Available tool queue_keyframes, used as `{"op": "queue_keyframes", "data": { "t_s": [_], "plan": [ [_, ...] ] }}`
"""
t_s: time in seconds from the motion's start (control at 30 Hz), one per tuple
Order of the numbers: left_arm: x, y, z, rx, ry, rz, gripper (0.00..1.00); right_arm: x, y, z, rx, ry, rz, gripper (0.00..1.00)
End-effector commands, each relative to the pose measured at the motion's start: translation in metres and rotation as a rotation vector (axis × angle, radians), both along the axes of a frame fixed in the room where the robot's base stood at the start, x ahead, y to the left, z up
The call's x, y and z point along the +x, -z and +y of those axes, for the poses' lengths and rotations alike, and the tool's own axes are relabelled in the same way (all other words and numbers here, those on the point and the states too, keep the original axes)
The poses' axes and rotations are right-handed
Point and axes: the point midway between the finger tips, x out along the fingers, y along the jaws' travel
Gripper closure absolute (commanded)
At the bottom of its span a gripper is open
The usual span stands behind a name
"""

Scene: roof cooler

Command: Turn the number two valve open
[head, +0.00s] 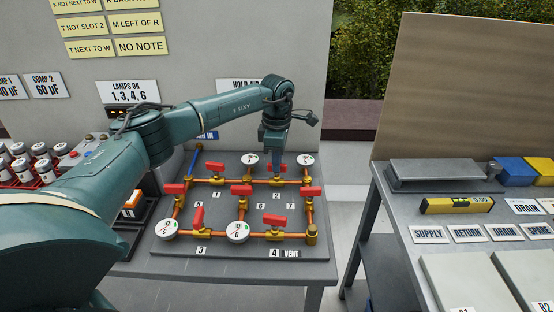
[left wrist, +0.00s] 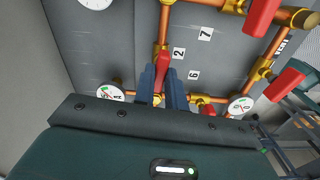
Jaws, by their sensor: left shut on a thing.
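The number two valve is on the upper horizontal copper pipe of the valve board, just above its "2" label (head: 277,197). My left gripper (head: 277,170) points down onto this valve from above and hides most of it in the head view. In the left wrist view the two blue fingers (left wrist: 162,80) are shut on the valve's red handle (left wrist: 164,63), one on each side. There the handle looks roughly in line with the pipe, though the fingers hide part of it. The "2" label shows beside it (left wrist: 179,53). My right gripper is in neither view.
Other red-handled valves crowd close by, such as one to the left (head: 241,190) and one to the right (head: 310,191). Round white gauges (head: 250,159) stand on the board (head: 160,264). A bench (head: 400,235) with labels and a yellow level (head: 456,205) is at right.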

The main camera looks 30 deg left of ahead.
Motion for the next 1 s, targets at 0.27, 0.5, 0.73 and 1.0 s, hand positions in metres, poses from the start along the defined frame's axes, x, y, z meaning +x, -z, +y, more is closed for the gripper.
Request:
{"op": "queue_keyframes", "data": {
  "t_s": [0.27,0.5,0.73,1.0],
  "plan": [
    [0.000,-0.001,0.001,0.002,-0.001,-0.001,0.74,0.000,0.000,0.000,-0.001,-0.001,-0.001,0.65],
    [0.000,0.000,0.000,0.001,0.001,0.000,0.65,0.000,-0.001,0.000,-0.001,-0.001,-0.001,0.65],
    [0.001,-0.009,0.000,0.000,0.001,-0.003,0.65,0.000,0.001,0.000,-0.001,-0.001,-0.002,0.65],
    [0.001,-0.063,0.000,0.000,0.000,-0.007,0.65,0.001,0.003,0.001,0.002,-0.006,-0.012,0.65]
  ]
}}
